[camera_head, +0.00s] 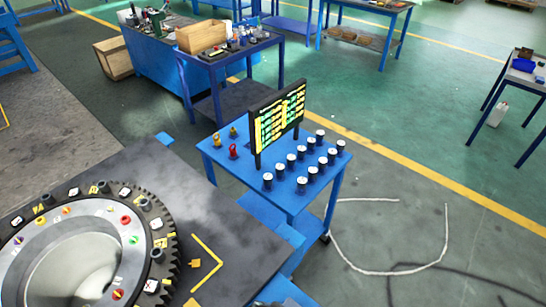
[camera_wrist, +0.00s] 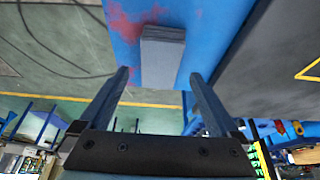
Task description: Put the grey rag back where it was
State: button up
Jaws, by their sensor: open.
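A grey, flat-topped rectangular thing (camera_wrist: 162,57), which looks like the folded grey rag, lies on a blue surface (camera_wrist: 205,25) with red smears in the wrist view. My gripper (camera_wrist: 159,76) is open, its two dark fingers apart. In that picture the grey thing shows between and beyond the fingertips, with no visible contact; I cannot tell the distance. I cannot make out the rag or my gripper in the head view.
A blue stand (camera_head: 327,171) holds a black display rack (camera_head: 279,118), several black-and-white cylinders and small yellow and red pieces. A large geared ring (camera_head: 150,205) sits on a dark table (camera_head: 225,235). A white cable (camera_head: 390,272) lies on open floor.

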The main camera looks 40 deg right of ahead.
jog(key=v, duration=0.8)
jog(key=w+a+r+n+t, duration=0.1)
jog(key=w+r+n+t, duration=0.45)
jog(key=w+r, duration=1)
jog(key=w+a+r+n+t, duration=0.1)
jog(key=w+a+r+t, duration=0.2)
jog(key=r, duration=0.5)
jog(key=w+a+r+n+t, duration=0.1)
jog(key=w+r+n+t, duration=0.1)
jog(key=w+r+t, duration=0.45)
jog(key=s+a+r+n+t+y, duration=0.1)
jog(key=s+a+r+n+t, duration=0.1)
jog(key=r, duration=0.7)
jog(key=s+a+r+n+t, duration=0.1)
jog(key=a+r+t, duration=0.15)
jog(key=r, duration=0.65)
jog(key=s+a+r+n+t+y, duration=0.1)
jog(key=s+a+r+n+t, duration=0.1)
jog(key=s+r, duration=0.4)
jog(key=s+a+r+n+t+y, duration=0.2)
jog(key=s+a+r+n+t, duration=0.1)
jog(key=r, duration=1)
jog(key=s+a+t, duration=0.1)
jog(key=s+t, duration=0.1)
jog(key=shift+s+r+y, duration=0.25)
jog(key=shift+s+y, duration=0.05)
jog(key=shift+s, duration=0.05)
jog(key=shift+n+t, duration=0.25)
